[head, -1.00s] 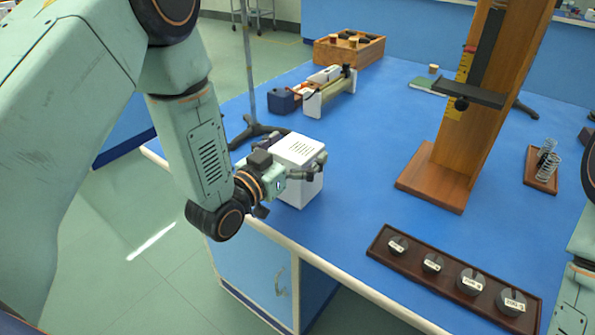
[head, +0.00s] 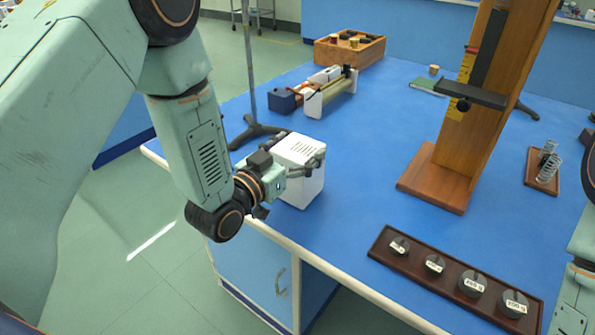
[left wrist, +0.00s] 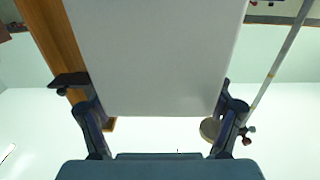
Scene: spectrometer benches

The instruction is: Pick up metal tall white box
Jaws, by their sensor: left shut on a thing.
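The tall white box (head: 304,190) stands near the front left edge of the blue bench, with slotted vents in its top. My left gripper (head: 308,165) reaches it from the left and is shut on it, one finger showing along its near side. In the left wrist view the white box (left wrist: 160,60) fills the middle, between the two fingers of my left gripper (left wrist: 160,120). In the head view the gripper body covers part of the box's left side. The box looks upright; I cannot tell whether its base touches the bench. My right gripper is not in view.
A stand with a black tripod base (head: 258,132) is just behind the box. A slide-like instrument (head: 330,95) and a wooden tray (head: 350,50) lie further back. A wooden scale stand (head: 440,175) and a weight rack (head: 450,275) are to the right. Bench between is clear.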

